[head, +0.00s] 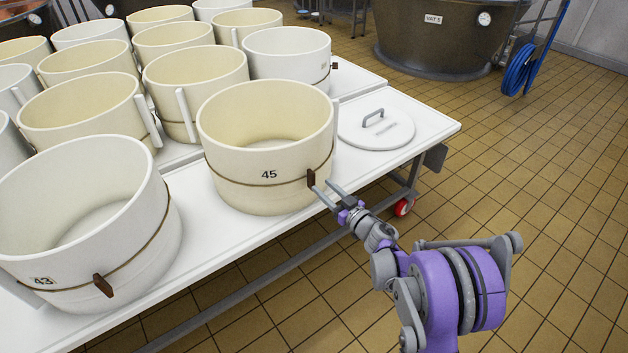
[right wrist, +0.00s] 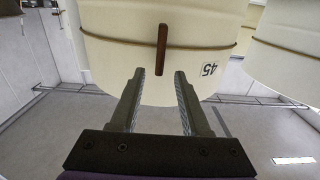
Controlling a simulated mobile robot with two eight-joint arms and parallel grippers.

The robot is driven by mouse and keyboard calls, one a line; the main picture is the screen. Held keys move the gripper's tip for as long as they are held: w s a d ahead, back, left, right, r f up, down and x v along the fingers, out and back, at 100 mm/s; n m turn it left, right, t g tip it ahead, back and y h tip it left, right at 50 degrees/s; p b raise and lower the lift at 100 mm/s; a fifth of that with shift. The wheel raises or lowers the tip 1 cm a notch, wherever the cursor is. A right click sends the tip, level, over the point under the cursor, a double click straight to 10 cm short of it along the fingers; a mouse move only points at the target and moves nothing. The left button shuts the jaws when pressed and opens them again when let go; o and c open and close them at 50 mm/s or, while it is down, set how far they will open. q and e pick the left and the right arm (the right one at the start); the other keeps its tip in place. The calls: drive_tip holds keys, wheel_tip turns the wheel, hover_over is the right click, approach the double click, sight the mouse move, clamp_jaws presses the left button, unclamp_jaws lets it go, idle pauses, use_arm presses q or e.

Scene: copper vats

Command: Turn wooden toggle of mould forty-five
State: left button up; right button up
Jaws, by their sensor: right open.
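Mould forty-five (head: 262,150) is a cream tub marked 45 on the white table, with a cord around it. Its brown wooden toggle (head: 311,178) hangs upright on the cord at the mould's right front. My right gripper (head: 328,190) is open close to the toggle, coming from the lower right. In the right wrist view, which is upside down, the toggle (right wrist: 162,48) stands lengthwise ahead of the gap between the open fingers (right wrist: 157,75), and nothing is between them. Whether the fingertips touch the mould cannot be told. My left gripper is not in view.
Mould 43 (head: 90,225) stands to the left with its own toggle (head: 103,286). Several other moulds stand behind. A white lid (head: 376,135) with a grey handle lies right of mould forty-five. The tiled floor (head: 530,190) right of the table is clear.

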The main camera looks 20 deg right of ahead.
sight(314, 179)
drive_tip(key=x, duration=0.5)
drive_tip(key=shift+w+a, duration=0.1)
drive_tip(key=shift+w, duration=0.2)
clamp_jaws()
